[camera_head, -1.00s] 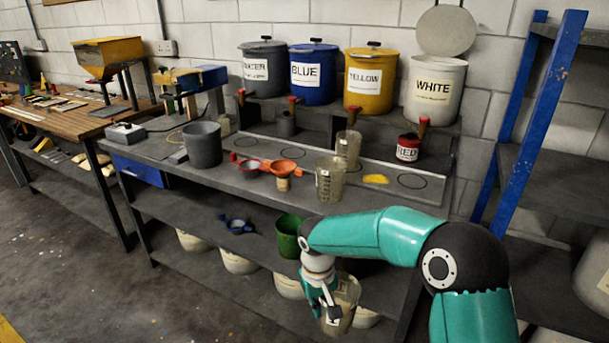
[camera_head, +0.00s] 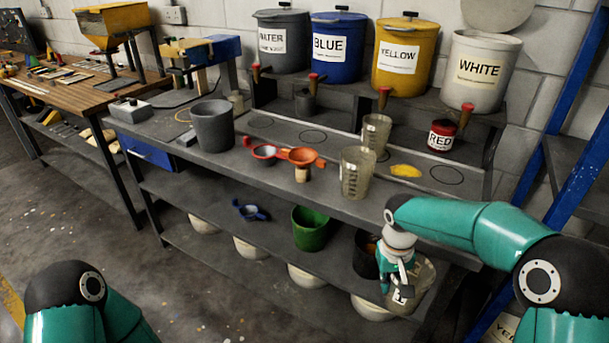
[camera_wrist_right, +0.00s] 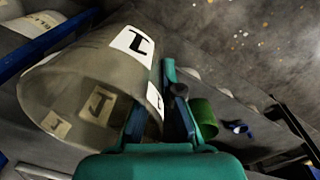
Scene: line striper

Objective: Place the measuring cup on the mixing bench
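My right gripper (camera_head: 402,287) is shut on a clear, smoky measuring cup (camera_head: 424,280) with white labels. It holds the cup in front of the lower shelf, below the bench top. In the right wrist view the cup (camera_wrist_right: 88,82) fills the left side. One finger of the gripper (camera_wrist_right: 158,118) shows against the cup's wall, the other just outside it. The mixing bench (camera_head: 262,190) is the grey bench with paint containers. Two other clear cups stand on it, one near the front edge (camera_head: 357,173), one behind (camera_head: 375,134). My left gripper is out of view.
A green bucket (camera_head: 310,228) stands on the lower shelf. A blue rack (camera_head: 580,165) stands at right.

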